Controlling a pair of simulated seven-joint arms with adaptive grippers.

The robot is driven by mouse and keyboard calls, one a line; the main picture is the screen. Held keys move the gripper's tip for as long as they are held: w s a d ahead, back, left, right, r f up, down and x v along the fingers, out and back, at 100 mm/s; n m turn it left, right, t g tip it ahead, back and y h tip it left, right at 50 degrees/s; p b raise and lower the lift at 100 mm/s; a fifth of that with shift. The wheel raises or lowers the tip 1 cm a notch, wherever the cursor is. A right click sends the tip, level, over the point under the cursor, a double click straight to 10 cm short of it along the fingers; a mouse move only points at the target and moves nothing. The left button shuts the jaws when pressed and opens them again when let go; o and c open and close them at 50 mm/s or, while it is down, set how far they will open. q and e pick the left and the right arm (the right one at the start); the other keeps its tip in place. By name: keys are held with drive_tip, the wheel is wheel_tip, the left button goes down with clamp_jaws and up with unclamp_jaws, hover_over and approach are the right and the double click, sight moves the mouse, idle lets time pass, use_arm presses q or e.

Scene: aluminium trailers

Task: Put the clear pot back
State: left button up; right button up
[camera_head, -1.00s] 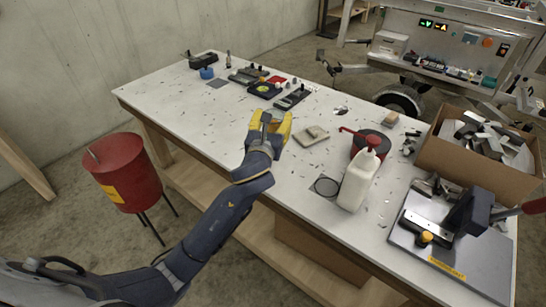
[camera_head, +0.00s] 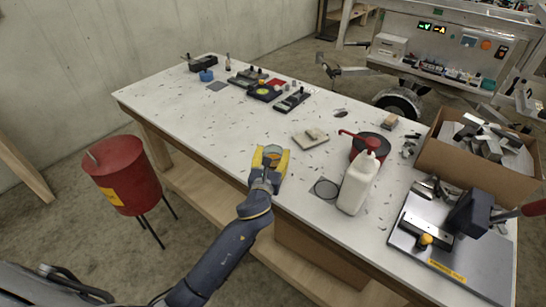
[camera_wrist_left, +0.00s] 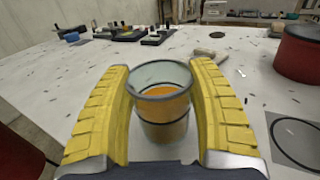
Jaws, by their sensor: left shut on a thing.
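The clear pot (camera_head: 272,153) is a small see-through cup with a dark band and orange-yellow showing through its wall. My left gripper (camera_head: 271,158) is shut on it near the table's front edge. In the left wrist view the pot (camera_wrist_left: 160,98) stands upright between the yellow fingers (camera_wrist_left: 162,112). I cannot tell whether its base touches the table. A grey square with a dark ring (camera_head: 325,188) lies on the table to the right of the gripper. It also shows at the right of the left wrist view (camera_wrist_left: 300,138). My right gripper is not in view.
A tan block on a board (camera_head: 311,138) lies behind. A blue thing (camera_head: 206,76) is near a plain grey square (camera_head: 217,86) at the far left.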

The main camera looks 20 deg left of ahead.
use_arm(q)
drive_tip(key=shift+f, duration=0.45)
drive_tip(key=shift+f, duration=0.15)
drive_tip(key=o, duration=1.4)
drive_tip(key=shift+s, duration=0.1)
drive_tip(key=s, duration=0.8)
drive_tip(key=s+d, duration=0.1)
drive_tip(key=s, duration=0.2)
drive_tip(key=shift+s, duration=0.4)
